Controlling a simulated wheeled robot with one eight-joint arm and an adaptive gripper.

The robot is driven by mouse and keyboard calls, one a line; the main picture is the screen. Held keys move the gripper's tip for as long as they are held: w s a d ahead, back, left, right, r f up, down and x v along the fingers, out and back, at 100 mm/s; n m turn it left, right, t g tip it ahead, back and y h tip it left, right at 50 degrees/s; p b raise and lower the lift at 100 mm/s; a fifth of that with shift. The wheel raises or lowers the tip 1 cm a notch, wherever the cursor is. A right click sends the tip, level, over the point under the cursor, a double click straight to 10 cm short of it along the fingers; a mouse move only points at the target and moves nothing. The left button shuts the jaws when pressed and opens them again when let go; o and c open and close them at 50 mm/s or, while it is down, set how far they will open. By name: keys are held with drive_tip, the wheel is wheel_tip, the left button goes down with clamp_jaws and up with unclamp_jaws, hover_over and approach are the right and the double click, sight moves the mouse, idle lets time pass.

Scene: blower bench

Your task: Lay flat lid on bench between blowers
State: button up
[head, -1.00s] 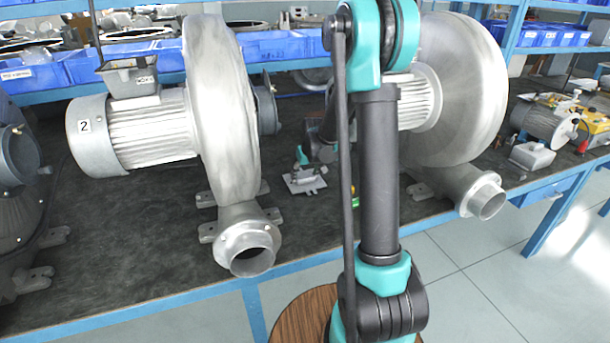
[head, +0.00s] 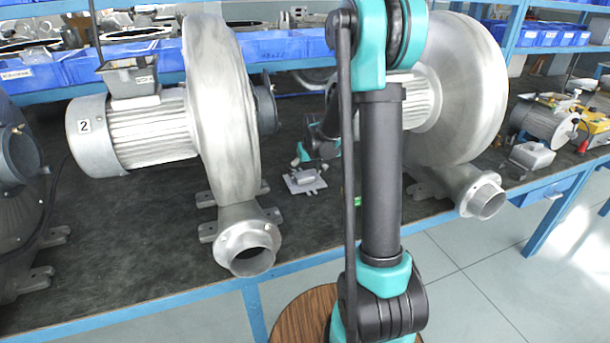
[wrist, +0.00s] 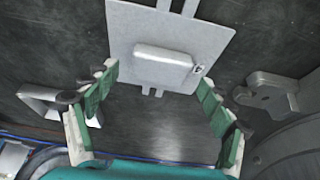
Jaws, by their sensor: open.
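The flat lid (head: 304,181) is a pale grey plate with a raised block in its middle. It appears to lie flat on the dark bench top (head: 130,235), between the left blower (head: 215,110) and the right blower (head: 465,90). In the wrist view the lid (wrist: 215,35) is ahead of my gripper (wrist: 157,76), with a dark mark beside the block. My gripper is open; its green finger pads are spread wide either side of the block, with nothing held.
Blue bins (head: 105,62) line the shelf behind. A small grey box (head: 532,155) and a motor (head: 543,122) stand at the right. In the wrist view a grey metal foot (wrist: 267,94) lies right of my gripper. Bare bench shows left of the lid.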

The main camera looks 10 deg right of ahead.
drive_tip(key=a+v, duration=0.1)
drive_tip(key=v, duration=0.9)
drive_tip(key=s+d+f+m, duration=0.1)
drive_tip(key=s+f, duration=0.3)
drive_tip(key=s, duration=1)
drive_tip(key=s+d+f+m, duration=0.1)
drive_tip(key=s+d+f, duration=0.2)
drive_tip(key=s, duration=1.1)
drive_tip(key=shift+f+h, duration=0.4)
drive_tip(key=shift+f, duration=0.3)
